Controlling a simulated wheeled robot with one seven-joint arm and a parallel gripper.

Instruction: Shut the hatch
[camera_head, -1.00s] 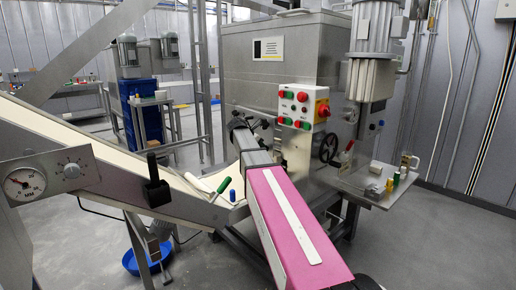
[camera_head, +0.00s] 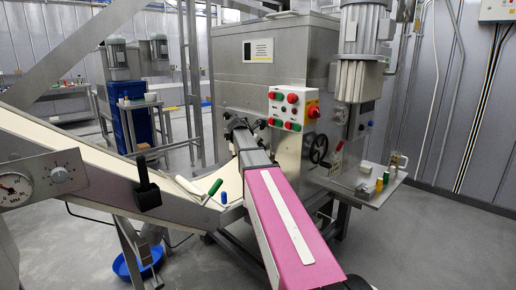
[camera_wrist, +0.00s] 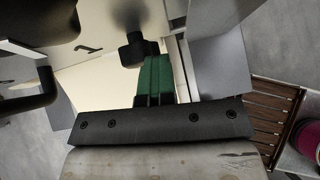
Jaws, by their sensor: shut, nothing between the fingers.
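The large steel machine (camera_head: 265,95) stands at the centre of the head view. I cannot clearly make out the hatch or how far it stands open; my arm covers part of the machine's front. My gripper (camera_head: 236,124) is dark and small, at the far end of my pink-covered arm, in front of the machine's left lower face. In the wrist view my gripper (camera_wrist: 155,66) shows green fingers close together, with nothing between them. A black knob-like part (camera_wrist: 135,48) is just beyond the fingertips, before a pale panel (camera_wrist: 105,85); contact cannot be told.
A control box (camera_head: 293,107) with red and green buttons and a handwheel (camera_head: 318,149) are right of my arm. A sloping chute (camera_head: 75,150) with a black-handled lever (camera_head: 146,186) is at left. A side shelf (camera_head: 362,187) holds small items. A blue basin (camera_head: 138,262) is on the floor.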

